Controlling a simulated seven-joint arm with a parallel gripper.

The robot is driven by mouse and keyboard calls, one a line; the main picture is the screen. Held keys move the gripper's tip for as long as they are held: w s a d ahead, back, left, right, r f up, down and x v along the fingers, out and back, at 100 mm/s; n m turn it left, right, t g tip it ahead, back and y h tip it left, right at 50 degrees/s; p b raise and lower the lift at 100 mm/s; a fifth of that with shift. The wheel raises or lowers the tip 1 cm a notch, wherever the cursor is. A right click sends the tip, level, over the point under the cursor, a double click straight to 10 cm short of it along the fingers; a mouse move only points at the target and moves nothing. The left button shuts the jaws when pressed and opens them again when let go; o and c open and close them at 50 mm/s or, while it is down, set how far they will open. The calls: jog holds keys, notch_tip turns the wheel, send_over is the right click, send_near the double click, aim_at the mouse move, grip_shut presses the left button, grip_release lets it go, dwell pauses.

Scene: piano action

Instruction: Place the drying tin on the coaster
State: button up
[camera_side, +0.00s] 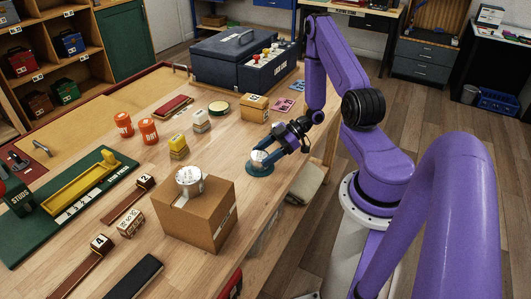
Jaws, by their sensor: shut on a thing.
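A small pale, silvery tin (258,157), which looks like the drying tin, is between the blue fingers of my gripper (262,158). My gripper is shut on it. The fingers hide part of its sides. A round teal coaster (260,171) lies on the bench directly under the tin. The tin is within the coaster's outline in this view. I cannot tell whether its base touches the coaster or is slightly above it.
A cardboard box (207,217) with another silvery tin (189,177) on top stands in front. A large dark case (242,62) is at the rear. Bench beside the coaster is clear.

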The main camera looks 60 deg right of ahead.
jog(key=o, duration=1.1)
